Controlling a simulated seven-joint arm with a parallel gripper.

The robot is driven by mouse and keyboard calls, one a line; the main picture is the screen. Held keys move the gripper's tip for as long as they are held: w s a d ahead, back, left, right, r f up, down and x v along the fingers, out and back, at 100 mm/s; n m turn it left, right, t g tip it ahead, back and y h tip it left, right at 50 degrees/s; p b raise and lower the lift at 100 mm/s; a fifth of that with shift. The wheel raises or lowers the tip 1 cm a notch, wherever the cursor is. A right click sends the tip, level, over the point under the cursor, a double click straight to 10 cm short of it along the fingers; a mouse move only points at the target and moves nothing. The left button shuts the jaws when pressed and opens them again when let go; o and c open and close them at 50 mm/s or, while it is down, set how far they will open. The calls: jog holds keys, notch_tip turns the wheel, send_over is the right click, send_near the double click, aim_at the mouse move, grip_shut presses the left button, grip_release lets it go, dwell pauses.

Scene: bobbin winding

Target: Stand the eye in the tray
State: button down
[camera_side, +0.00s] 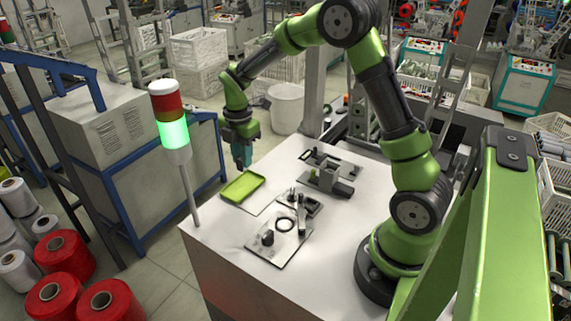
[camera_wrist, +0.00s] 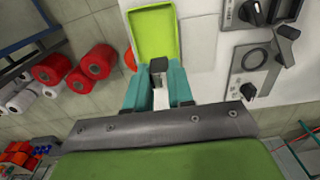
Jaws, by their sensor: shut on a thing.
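In the side view the held piece is too small to make out.
Right of the tray, a grey plate (camera_side: 268,252) carries a black ring (camera_side: 284,224), a dark knob (camera_side: 267,237) and small fittings. A grey fixture (camera_side: 328,180) stands behind it. A signal lamp (camera_side: 171,120) on a pole rises at the table's left edge.

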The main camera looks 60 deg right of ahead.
aim_at(242, 170)
jog(key=shift+w+r, duration=0.2)
jog(key=shift+w, duration=0.1)
jog(key=shift+f, duration=2.3)
jog(key=shift+f, duration=0.5)
jog(key=shift+f, duration=0.45)
jog(key=c, duration=0.9)
grip_release()
